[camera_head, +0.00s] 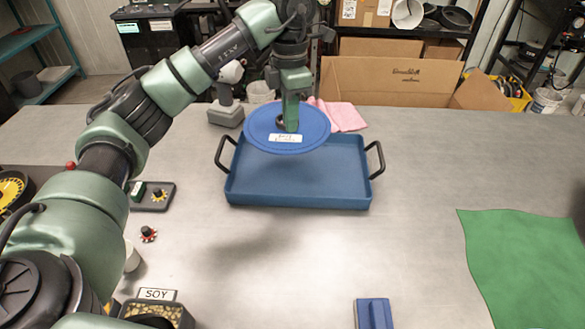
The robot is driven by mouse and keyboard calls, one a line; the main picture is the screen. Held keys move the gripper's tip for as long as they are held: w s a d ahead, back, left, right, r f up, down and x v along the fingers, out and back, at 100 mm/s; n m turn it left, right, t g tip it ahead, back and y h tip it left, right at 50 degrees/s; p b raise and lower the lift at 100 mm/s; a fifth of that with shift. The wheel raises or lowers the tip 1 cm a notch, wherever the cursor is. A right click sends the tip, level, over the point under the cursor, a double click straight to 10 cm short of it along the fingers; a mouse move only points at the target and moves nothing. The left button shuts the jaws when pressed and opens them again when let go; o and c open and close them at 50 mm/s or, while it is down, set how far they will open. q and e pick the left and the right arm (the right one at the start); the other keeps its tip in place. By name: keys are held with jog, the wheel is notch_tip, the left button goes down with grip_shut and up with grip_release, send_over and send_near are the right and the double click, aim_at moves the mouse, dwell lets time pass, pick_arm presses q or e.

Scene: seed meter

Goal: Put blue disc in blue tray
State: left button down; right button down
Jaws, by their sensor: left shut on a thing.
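A round blue disc (262,138) with a white label is held up over the back left part of the blue tray (300,190). My left gripper (290,125) comes down from above and is shut on the disc near its middle; the fingertips are partly hidden. The disc looks roughly level and appears to be above the tray, with a shadow on the tray below it. The tray is rectangular, with a dark handle on each side, and its visible floor is empty. My right gripper is not in view.
A pink cloth (340,116) and a grey drill-like tool (227,100) are behind the tray. A green cloth (525,262) lies at right. The table between is clear.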

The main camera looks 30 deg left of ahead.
pick_arm(q)
send_over(290, 176)
notch_tip(290, 176, down, 9)
jog(key=shift+f, duration=0.7)
notch_tip(290, 176, down, 4)
jog(key=shift+r+p, duration=0.25)
jog(key=shift+p, duration=0.3)
jog(key=shift+f, duration=0.15)
jog(key=shift+f, duration=0.1)
jog(key=c, duration=1.6)
grip_release()
